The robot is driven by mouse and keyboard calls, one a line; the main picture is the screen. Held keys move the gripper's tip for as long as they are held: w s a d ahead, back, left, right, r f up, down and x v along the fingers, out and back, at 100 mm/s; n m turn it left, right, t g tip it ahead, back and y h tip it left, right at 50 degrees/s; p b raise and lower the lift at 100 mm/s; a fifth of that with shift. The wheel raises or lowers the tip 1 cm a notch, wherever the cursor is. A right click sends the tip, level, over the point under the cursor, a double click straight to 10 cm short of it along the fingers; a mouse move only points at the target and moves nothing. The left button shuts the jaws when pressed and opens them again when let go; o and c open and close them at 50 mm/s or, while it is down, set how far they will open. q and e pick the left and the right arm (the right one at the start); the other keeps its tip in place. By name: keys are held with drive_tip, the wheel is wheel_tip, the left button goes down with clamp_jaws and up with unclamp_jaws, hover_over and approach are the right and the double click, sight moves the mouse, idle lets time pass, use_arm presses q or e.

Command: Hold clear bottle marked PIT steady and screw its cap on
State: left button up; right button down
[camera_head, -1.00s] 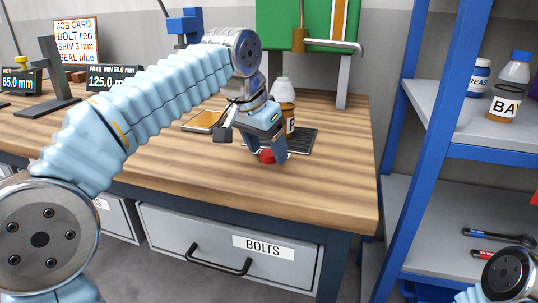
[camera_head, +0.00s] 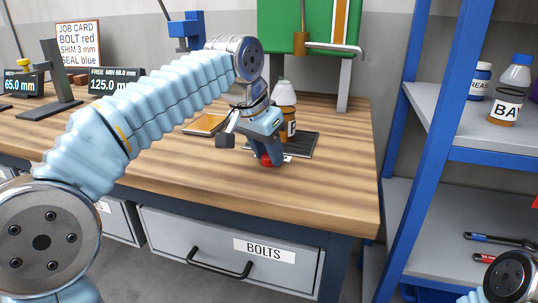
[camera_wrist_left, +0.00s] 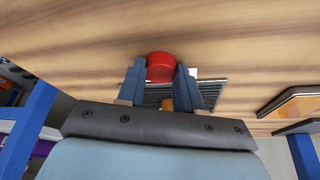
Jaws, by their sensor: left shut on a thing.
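A red cap (camera_head: 267,160) is at the front of the dark ribbed mat (camera_head: 302,146) on the bench. My left gripper (camera_head: 266,157) is shut on it, pointing down close to the bench top. In the left wrist view the red cap (camera_wrist_left: 160,66) sits between the two blue fingertips (camera_wrist_left: 160,74). A bottle with amber contents and a pale top (camera_head: 286,108) stands upright on the mat just behind the gripper. Its label is mostly hidden, so I cannot read PIT on it. My right gripper is out of view.
A yellow-topped pad (camera_head: 204,124) lies left of the mat. A green panel with a metal arm (camera_head: 335,47) stands behind. Gauge displays (camera_head: 115,81) are at the left. The blue shelf rack (camera_head: 425,140) at the right holds other bottles. The bench front is clear.

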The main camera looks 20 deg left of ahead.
sight(268, 157)
use_arm(q)
drive_tip(key=shift+r, duration=0.1)
drive_tip(key=shift+r, duration=0.25)
wheel_tip(268, 157, up, 2)
drive_tip(key=shift+r, duration=0.25)
drive_tip(key=s+d+r, duration=0.8)
drive_tip(key=s+r, duration=0.1)
drive_tip(key=s, duration=0.2)
drive_tip(key=shift+d+r, duration=0.3)
drive_tip(key=shift+r, duration=0.1)
